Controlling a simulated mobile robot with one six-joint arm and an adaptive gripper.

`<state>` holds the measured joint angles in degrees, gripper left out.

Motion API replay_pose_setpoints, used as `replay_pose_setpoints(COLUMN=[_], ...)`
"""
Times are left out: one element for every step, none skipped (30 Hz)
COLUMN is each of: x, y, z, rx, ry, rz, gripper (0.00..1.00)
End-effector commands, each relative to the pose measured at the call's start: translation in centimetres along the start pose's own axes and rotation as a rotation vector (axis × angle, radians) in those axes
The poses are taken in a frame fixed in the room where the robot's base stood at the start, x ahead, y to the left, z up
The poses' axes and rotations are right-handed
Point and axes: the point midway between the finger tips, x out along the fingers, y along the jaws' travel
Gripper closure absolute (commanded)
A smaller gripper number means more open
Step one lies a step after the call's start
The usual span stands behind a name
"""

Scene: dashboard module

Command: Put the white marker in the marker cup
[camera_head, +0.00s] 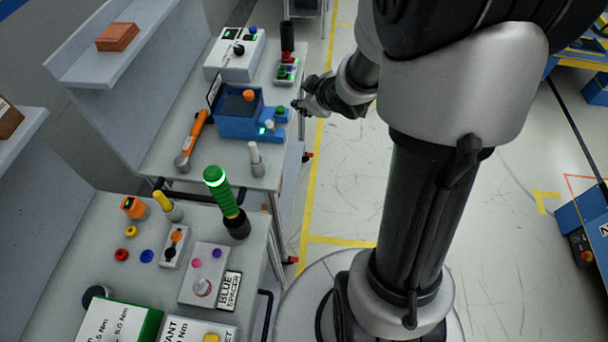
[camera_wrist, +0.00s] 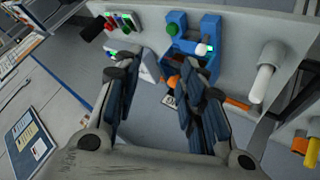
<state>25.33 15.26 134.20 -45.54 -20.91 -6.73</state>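A white cylinder that looks like the white marker (camera_head: 254,153) stands upright with a grey lower part at the right edge of the grey table. It also shows at the right of the wrist view (camera_wrist: 268,72). A dark upright cylinder (camera_head: 287,36), perhaps the marker cup, stands at the table's far end; it shows at the upper left of the wrist view (camera_wrist: 92,28). I cannot see inside it. My gripper (camera_head: 300,104) is beside the table's right edge, beyond the white cylinder and apart from it. In the wrist view its fingers (camera_wrist: 160,85) are spread with nothing held.
A blue device (camera_head: 238,118) with an orange knob stands between the two cylinders. A button box (camera_head: 286,70) is in front of the dark cylinder. An orange-handled tool (camera_head: 195,137) lies left. A green-topped lamp (camera_head: 221,190) stands on the nearer table.

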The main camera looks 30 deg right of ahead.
Motion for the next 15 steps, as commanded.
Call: replay_pose_setpoints(x=[-2.5, -3.9, -5.7, -7.2, -8.6, -10.6, -12.0, -13.5, -15.4, -16.8, -18.2, -19.9, -21.1, -22.2, -23.6], y=[0.5, 0.6, 0.5, 0.3, -0.1, -0.8, -1.4, -2.2, -3.4, -4.4, -5.5, -7.0, -8.2, -9.4, -10.8], z=[-1.3, -1.7, -2.0, -2.2, -2.4, -2.5, -2.5, -2.5, -2.4, -2.3, -2.1, -1.8, -1.6, -1.4, -1.0], rx=[0.022, 0.045, 0.08, 0.109, 0.139, 0.18, 0.212, 0.246, 0.29, 0.323, 0.353, 0.392, 0.419, 0.443, 0.471], ry=[-0.036, -0.062, -0.097, -0.12, -0.143, -0.17, -0.189, -0.207, -0.23, -0.246, -0.261, -0.281, -0.294, -0.306, -0.322], rz=[0.041, 0.059, 0.079, 0.091, 0.099, 0.104, 0.105, 0.102, 0.091, 0.079, 0.063, 0.038, 0.017, -0.006, -0.037], gripper=[0.63, 0.63, 0.63, 0.63, 0.63, 0.63, 0.63, 0.63, 0.63, 0.63, 0.63, 0.63, 0.63, 0.63, 0.63])
